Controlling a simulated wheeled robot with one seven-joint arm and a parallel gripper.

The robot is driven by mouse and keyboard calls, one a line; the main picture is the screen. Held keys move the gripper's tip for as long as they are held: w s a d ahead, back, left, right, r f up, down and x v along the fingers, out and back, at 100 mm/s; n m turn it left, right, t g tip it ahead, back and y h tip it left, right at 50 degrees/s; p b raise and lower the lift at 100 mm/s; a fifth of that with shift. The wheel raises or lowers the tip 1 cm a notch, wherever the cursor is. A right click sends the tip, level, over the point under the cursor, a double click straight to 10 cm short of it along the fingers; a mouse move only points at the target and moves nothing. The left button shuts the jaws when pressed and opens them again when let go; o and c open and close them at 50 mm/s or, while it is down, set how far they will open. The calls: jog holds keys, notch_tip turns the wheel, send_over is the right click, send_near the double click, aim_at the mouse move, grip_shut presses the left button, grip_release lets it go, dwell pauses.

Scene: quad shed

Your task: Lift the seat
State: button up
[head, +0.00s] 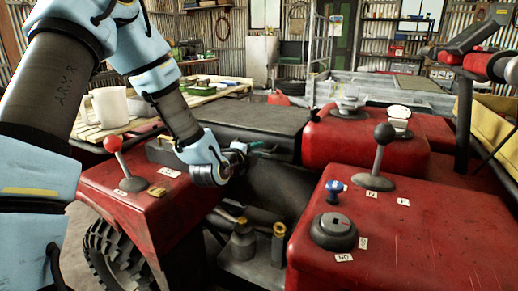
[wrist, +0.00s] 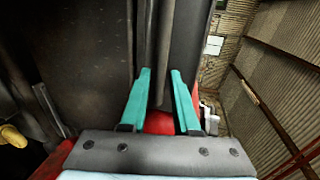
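The seat (head: 250,115) is a dark, flat, padded slab behind the red lever panels, in the middle of the head view. It looks roughly level. My gripper (head: 262,146) is at its near edge, with teal fingers pointing right. In the wrist view my gripper (wrist: 160,72) has its two fingers apart. A dark strip, like an edge of the seat, runs between and beyond the fingertips; whether they touch it I cannot tell. A broad dark surface (wrist: 70,60), perhaps the seat, fills the left of that view.
A red panel with a red-knobbed lever (head: 113,145) stands left, under my arm. A right panel carries a black-knobbed lever (head: 384,133), a blue knob (head: 336,187) and a round black cap (head: 334,231). An open bay with brass-capped bottles (head: 243,240) lies below the seat.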

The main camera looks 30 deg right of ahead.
jog(key=shift+x, duration=0.85)
jog(key=shift+c, duration=0.2)
grip_shut()
dwell(0.7)
